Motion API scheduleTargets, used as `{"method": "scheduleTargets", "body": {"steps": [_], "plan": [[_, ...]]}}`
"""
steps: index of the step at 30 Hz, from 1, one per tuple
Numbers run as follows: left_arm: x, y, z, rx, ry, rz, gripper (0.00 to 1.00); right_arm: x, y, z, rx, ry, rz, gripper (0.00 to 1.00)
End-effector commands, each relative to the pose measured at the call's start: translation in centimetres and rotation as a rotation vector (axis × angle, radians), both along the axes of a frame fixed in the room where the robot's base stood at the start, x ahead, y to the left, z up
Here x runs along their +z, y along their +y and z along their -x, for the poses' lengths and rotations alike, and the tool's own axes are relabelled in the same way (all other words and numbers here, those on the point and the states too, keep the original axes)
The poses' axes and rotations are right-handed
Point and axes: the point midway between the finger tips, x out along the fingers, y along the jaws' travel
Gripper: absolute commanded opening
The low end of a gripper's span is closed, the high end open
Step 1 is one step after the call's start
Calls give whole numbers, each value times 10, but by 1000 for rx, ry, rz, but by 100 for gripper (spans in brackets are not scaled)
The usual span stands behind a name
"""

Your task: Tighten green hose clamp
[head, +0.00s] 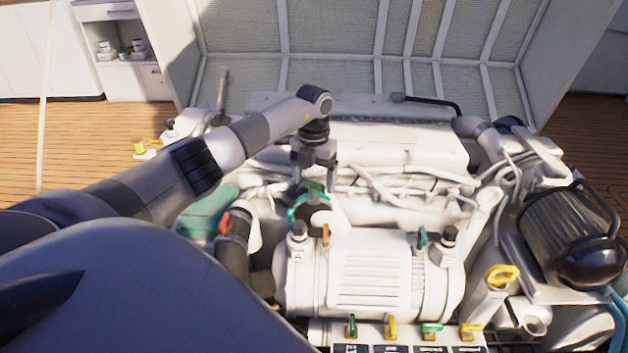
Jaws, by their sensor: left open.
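A green hose clamp (294,214) shows as a green-teal band around a dark and white hose fitting, in the middle of the white engine (370,215) in the head view. My left gripper (314,181) points down just above and behind the clamp's upper part, with its jaws open. Its fingertips overlap the top of the clamp area in the picture, so I cannot tell whether they touch it. Part of the clamp is hidden or too small to make out. My right gripper is not in view.
A red-handled valve (225,223) stands left of the clamp. An orange lever (325,234) and a teal lever (422,238) stand on the white cylinder in front. A row of labelled small valves (391,327) lies at the front edge. The raised hatch (345,50) stands behind the engine.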

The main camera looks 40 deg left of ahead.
Motion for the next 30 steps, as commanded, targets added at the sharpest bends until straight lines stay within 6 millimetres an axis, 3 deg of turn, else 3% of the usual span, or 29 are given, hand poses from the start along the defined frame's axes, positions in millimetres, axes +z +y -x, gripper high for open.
{"method": "scheduleTargets", "body": {"steps": [6, 12, 23, 30], "plan": [[0, 0, 0, 0, 0, 0, 83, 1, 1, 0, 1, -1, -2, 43], [0, 0, 0, 0, 0, 0, 27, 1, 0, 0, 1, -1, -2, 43], [1, 0, 0, -46, 1, 0, 27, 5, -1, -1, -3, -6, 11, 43], [3, 1, 0, -192, 1, 0, 27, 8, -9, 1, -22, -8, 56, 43]]}}
